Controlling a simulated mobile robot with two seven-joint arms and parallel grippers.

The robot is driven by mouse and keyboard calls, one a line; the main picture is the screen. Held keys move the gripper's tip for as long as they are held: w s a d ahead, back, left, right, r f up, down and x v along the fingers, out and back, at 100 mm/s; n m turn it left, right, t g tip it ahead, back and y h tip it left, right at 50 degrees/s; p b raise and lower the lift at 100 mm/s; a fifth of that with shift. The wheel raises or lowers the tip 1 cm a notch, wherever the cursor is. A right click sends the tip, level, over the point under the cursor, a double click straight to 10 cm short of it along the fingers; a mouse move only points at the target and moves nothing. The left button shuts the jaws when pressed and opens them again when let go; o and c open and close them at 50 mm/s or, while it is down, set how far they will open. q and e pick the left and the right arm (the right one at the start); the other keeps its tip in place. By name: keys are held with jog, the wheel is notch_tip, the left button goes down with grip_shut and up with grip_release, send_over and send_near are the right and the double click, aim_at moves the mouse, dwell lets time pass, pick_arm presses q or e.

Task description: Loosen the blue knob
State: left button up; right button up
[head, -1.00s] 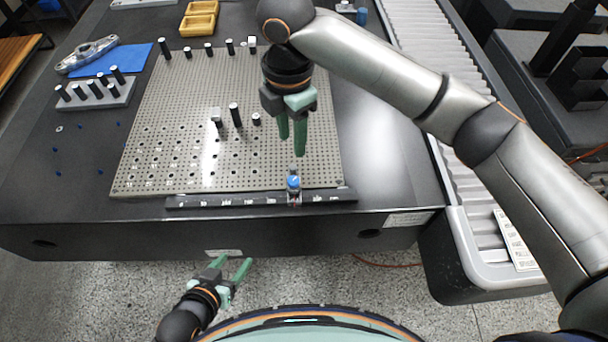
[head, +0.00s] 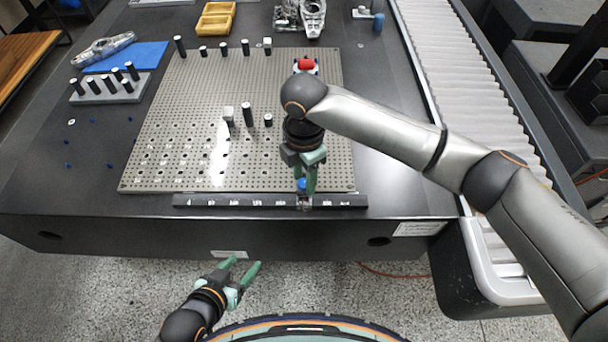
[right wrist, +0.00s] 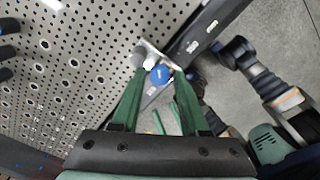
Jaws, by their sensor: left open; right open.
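The blue knob (head: 302,185) sits on a small clamp on the dark graduated rail (head: 240,201) at the front edge of the perforated plate. My right gripper (head: 306,186) points down at the knob, its green fingers close around or just above it. In the right wrist view the knob (right wrist: 160,74) shows between and beyond the two open fingertips (right wrist: 158,75); I cannot tell whether they touch it. My left gripper (head: 246,268) is open and empty, in front of the table and below its edge.
A red knob (head: 305,65) stands at the plate's back. A pin rack (head: 110,88), blue mat (head: 150,55) and yellow tray (head: 215,18) lie left and back. A roller conveyor (head: 435,75) runs along the right.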

jog(key=c, duration=0.6)
grip_shut()
